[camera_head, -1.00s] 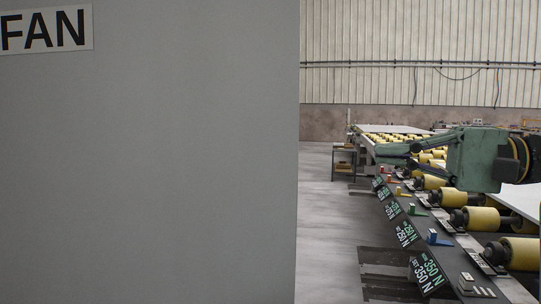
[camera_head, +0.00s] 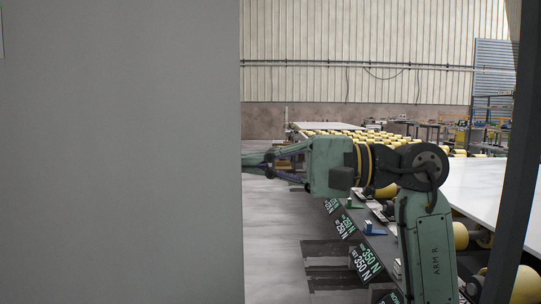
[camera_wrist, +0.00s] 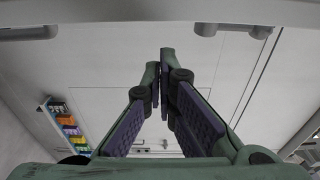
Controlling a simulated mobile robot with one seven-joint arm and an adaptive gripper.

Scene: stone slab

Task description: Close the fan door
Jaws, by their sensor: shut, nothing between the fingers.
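The fan door appears to be the large flat grey panel (camera_head: 120,160) that fills the left of the head view; its right edge is upright. My gripper (camera_head: 250,160) points left at that edge. Its fingertips reach the edge in the picture and may pass behind it; I cannot tell whether they touch. In the wrist view my gripper (camera_wrist: 160,70) is shut and empty, its fingers close together at the tips. Behind them is a pale surface (camera_wrist: 100,85) with thin seams; I cannot tell whether it is the door. No handle or latch can be made out.
A roller conveyor (camera_head: 340,133) with yellow rollers and a pale slab (camera_head: 490,185) stands to the right. Green load signs (camera_head: 365,260) line its near side. A dark post (camera_head: 515,170) rises at far right. Bare floor (camera_head: 270,245) shows between panel and conveyor.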

